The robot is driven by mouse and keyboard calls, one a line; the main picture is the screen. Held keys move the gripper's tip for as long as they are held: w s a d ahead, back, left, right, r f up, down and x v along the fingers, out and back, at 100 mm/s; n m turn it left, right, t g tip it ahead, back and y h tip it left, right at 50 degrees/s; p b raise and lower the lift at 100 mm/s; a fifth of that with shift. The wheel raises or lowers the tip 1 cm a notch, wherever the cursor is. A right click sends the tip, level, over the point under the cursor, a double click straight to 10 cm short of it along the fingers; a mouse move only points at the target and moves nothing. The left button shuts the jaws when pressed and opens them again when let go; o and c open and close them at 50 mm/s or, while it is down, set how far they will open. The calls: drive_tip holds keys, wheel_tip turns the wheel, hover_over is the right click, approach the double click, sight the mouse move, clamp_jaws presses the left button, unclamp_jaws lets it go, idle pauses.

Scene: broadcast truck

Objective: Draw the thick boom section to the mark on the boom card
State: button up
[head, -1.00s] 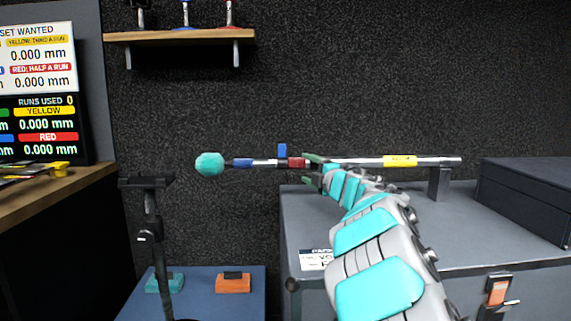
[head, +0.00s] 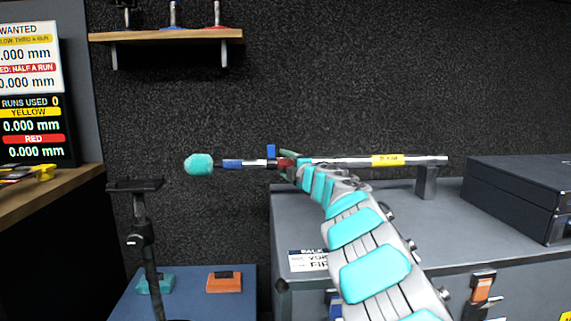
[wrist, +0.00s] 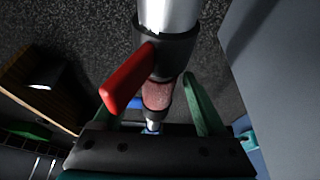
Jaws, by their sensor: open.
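The boom pole lies level, with a thick silver section (head: 340,162) at right carrying a yellow band (head: 388,160). To its left are a red band (head: 287,163), a thinner section with a blue band (head: 232,163), and a teal foam tip (head: 199,164). My gripper (head: 289,160) is at the red band, open. In the wrist view its green fingers (wrist: 155,100) stand on either side of the red band (wrist: 158,95), apparently not closed on it. A black collar (wrist: 168,55) with a red lever (wrist: 128,78) sits just above. I cannot identify the boom card.
The pole's right end rests on a post (head: 426,182) on a grey case (head: 390,225). A dark box (head: 515,195) stands at right. A black stand (head: 138,210) is at left, below the tip. A screen (head: 30,90) shows zero readings. A white card (head: 308,261) is on the case front.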

drive_tip(key=shift+c, duration=0.4)
clamp_jaws()
idle(1.0)
